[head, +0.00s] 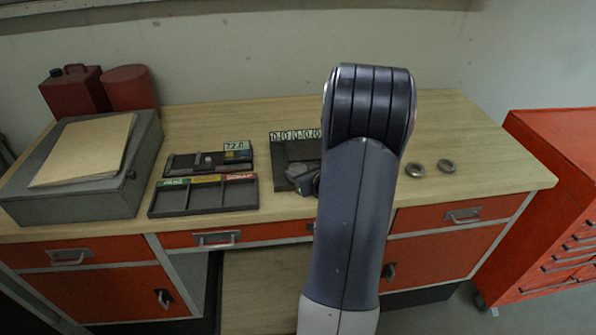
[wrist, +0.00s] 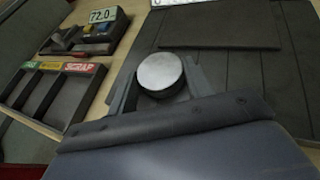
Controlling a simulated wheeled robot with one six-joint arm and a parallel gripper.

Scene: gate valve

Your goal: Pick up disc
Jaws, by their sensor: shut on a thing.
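A round, pale grey metal disc (wrist: 160,71) sits between the fingers of my gripper (wrist: 161,86) in the wrist view. The fingers are shut on its sides, and its flat face is towards the camera. The disc is over or near the dark mat; its height cannot be told. In the head view my gripper (head: 304,181) shows only partly at the mat's front, and my arm hides the rest and the disc. Two more metal discs, one (head: 415,168) left of the other (head: 446,166), lie on the bench right of my arm.
A dark three-compartment tray (head: 203,208) with green, yellow and red labels stands left of the mat (head: 288,152). Behind it is a device (head: 205,160) reading 72.0. A grey box (head: 147,150) stands farther left. The bench's right end (head: 500,165) is clear.

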